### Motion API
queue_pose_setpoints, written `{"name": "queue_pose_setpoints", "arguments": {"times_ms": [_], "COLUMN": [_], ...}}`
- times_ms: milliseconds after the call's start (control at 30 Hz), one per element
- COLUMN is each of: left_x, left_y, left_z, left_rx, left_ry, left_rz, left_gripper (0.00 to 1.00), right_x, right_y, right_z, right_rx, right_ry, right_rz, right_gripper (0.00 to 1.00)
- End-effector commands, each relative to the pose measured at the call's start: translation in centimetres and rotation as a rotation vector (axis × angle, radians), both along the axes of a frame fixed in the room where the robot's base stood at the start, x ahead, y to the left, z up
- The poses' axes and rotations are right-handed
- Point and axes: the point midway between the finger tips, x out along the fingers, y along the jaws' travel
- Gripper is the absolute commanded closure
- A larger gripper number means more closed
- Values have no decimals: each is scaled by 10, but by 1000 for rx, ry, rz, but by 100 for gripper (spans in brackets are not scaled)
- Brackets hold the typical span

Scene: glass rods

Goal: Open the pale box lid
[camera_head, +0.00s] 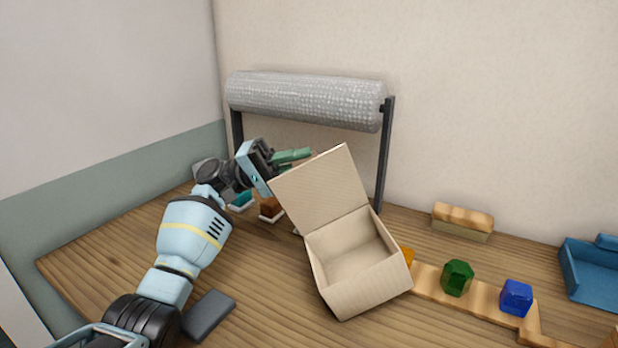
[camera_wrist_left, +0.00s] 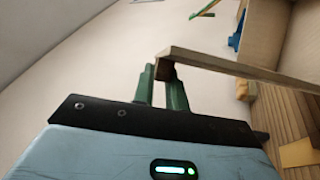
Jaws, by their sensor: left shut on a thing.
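The pale box (camera_head: 358,262) stands on the wooden table, and its inside looks empty. Its lid (camera_head: 326,190) is raised, standing up from the box's far side and leaning back. My left gripper (camera_head: 303,155) is at the lid's upper left edge. In the left wrist view its green fingers (camera_wrist_left: 163,85) are shut on the end of the lid (camera_wrist_left: 225,66). My right gripper is in neither view.
A roll of bubble wrap (camera_head: 305,100) on a dark stand is behind the box. A green block (camera_head: 457,277) and a blue block (camera_head: 516,297) sit on a wooden strip to the right. A wood-topped block (camera_head: 462,221) and blue tray (camera_head: 592,270) are farther right. A dark grey block (camera_head: 208,315) lies near my left arm.

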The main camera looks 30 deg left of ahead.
Motion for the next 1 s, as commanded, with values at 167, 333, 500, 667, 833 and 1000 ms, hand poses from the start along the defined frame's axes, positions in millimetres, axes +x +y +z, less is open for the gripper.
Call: {"name": "queue_pose_setpoints", "arguments": {"times_ms": [167, 333, 500, 667, 833, 1000], "left_x": [13, 21, 25, 26, 26, 26], "left_y": [11, 16, 19, 20, 20, 20], "left_z": [-5, -7, -7, -7, -7, -7], "left_rx": [-67, -107, -129, -135, -135, -135], "left_ry": [77, 125, 151, 158, 158, 158], "left_rz": [-44, -72, -88, -92, -92, -91], "left_gripper": [100, 100, 100, 100, 100, 84], "right_x": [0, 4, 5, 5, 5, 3], "right_y": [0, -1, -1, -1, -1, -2], "right_z": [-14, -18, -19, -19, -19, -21], "right_rx": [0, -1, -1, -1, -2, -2], "right_ry": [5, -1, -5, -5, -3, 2], "right_rz": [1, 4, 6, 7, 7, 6], "right_gripper": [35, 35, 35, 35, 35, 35]}}
